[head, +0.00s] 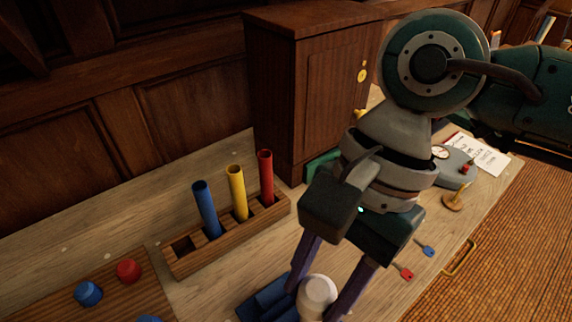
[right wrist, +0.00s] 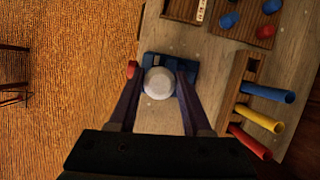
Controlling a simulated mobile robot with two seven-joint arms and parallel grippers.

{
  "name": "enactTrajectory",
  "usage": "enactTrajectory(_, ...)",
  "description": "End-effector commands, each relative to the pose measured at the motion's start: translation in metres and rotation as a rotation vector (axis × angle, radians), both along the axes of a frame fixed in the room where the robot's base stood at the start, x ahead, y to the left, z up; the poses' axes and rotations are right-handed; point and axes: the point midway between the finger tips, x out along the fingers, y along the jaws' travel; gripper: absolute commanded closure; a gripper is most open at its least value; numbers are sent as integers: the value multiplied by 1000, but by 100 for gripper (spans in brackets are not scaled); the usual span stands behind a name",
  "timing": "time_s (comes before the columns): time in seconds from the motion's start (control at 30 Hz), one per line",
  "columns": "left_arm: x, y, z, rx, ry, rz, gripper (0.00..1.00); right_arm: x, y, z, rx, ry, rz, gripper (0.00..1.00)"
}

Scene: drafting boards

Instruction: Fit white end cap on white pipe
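The white end cap (head: 319,290) is between the two purple fingers of my right gripper (head: 322,290), which look closed against its sides. In the right wrist view the round white cap (right wrist: 159,83) fills the gap between the fingertips (right wrist: 159,86). A blue fixture (head: 262,299) lies on the table right below and behind it; it also shows in the right wrist view (right wrist: 184,67). The white pipe cannot be told apart from the cap; any part below the cap is hidden. My left gripper is not in view.
A wooden rack (head: 186,267) holds blue (head: 206,208), yellow (head: 237,192) and red (head: 265,176) pipes, with one slot empty. A board (head: 60,305) carries a red cap (head: 128,271) and blue caps. Keys (head: 403,271) lie right of the gripper. A wooden cabinet (head: 300,90) stands behind.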

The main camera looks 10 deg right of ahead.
Motion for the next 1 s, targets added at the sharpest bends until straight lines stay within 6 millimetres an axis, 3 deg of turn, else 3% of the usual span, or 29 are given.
enactTrajectory(0.07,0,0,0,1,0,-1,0,0,0,0,0,0,0,44)
enactTrajectory(0.3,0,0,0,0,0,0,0,0,0,0,0,0,0,17)
enactTrajectory(0.67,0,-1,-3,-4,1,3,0,3,-3,6,0,-2,-1,16)
enactTrajectory(1.0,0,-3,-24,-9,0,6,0,16,-25,65,-1,-7,0,16)
